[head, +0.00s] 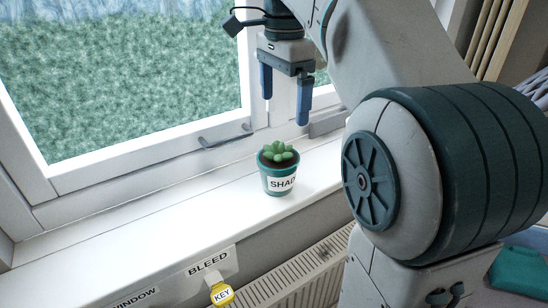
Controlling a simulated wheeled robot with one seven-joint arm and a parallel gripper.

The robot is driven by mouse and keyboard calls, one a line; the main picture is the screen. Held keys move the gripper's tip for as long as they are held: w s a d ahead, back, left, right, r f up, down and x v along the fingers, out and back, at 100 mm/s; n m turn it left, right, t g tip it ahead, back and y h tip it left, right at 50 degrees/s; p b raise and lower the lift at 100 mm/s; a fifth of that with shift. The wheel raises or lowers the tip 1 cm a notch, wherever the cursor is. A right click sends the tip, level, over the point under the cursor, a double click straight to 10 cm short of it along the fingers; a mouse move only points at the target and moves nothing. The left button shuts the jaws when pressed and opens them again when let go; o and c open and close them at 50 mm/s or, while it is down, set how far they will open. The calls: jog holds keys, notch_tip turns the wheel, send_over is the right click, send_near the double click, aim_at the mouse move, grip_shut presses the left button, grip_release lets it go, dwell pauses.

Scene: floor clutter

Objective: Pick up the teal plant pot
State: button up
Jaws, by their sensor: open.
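The teal plant pot (267,183) stands upright on the white windowsill. It holds a green succulent in dark soil and has a white label reading "SHAD", the rest cut off at the pot's side. My gripper (285,108) hangs above the pot in the picture, with its two blue fingers pointing down and apart. It is open and nothing is between the fingers. The gripper does not touch the pot.
The window frame and its handle (225,136) lie behind the pot. A radiator (300,272) is below the sill. A yellow "KEY" tag (222,295) hangs by the "BLEED" label (208,262). The sill (130,225) left of the pot is clear.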

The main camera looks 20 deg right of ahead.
aim_at(278, 143)
jog(key=f, duration=0.6)
jog(key=shift+w+d, duration=0.1)
jog(key=shift+d, duration=0.15)
jog(key=shift+a+f, duration=0.25)
jog(key=shift+f, duration=0.65)
jog(key=shift+a+f, duration=0.2)
jog(key=shift+f, duration=0.7)
jog(key=shift+a+f, duration=0.25)
jog(key=shift+f, duration=0.95)
jog(key=c, duration=1.2)
jog(key=shift+r, duration=0.1)
jog(key=shift+r, duration=0.1)
